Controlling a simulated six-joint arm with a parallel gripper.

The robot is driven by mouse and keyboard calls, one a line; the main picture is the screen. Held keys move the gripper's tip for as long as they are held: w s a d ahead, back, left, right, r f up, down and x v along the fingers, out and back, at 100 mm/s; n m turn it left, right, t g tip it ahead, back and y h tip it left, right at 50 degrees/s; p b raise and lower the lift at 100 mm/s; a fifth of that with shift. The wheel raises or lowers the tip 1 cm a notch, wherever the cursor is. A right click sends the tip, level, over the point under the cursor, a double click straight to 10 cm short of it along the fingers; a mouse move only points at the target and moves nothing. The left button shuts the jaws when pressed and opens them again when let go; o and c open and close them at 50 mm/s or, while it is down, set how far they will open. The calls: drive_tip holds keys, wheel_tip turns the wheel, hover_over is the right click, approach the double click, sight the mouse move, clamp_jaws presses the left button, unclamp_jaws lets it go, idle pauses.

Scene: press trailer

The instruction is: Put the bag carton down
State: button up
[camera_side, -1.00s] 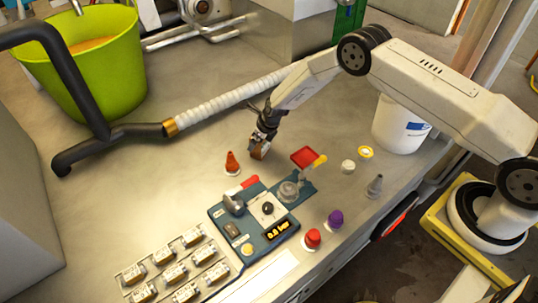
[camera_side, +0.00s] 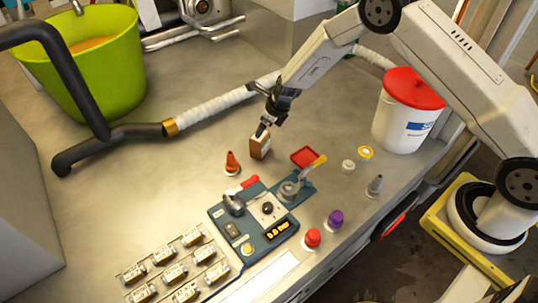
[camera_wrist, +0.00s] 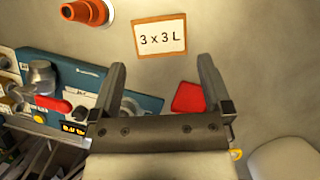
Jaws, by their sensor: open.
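The bag carton (camera_side: 260,147) is a small brown box with a white face. It stands on the metal table behind the blue machine. In the wrist view its top face (camera_wrist: 160,37) reads "3 x 3 L" and lies ahead of the fingertips, clear of both fingers. My gripper (camera_side: 268,123) is above the carton in the side view. In the wrist view my gripper (camera_wrist: 163,72) is open, with nothing between its two dark fingers.
An orange cone-shaped nozzle (camera_side: 231,162) stands left of the carton. The blue machine (camera_side: 255,220) with a red-handled lever and a red tray (camera_side: 304,157) are nearby. A white bucket with a red lid (camera_side: 408,105) stands at right. A ribbed hose (camera_side: 215,106) runs behind.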

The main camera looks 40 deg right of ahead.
drive_tip(key=shift+v, duration=1.8)
drive_tip(key=s+d+r+n, duration=0.1)
drive_tip(key=s+r+n, duration=0.4)
drive_tip(key=s+n, duration=0.4)
drive_tip(key=s+d+r+n+g+h, duration=0.1)
drive_tip(key=s+r+n, duration=0.4)
drive_tip(key=s+n, duration=0.4)
drive_tip(key=s+d+r+n, duration=0.2)
drive_tip(key=s+r+n, duration=0.3)
drive_tip(key=s+n, duration=0.4)
drive_tip(key=shift+s+n+g+h, duration=0.15)
drive_tip(key=shift+n+g+h, duration=0.2)
drive_tip(key=shift+n, duration=1.85)
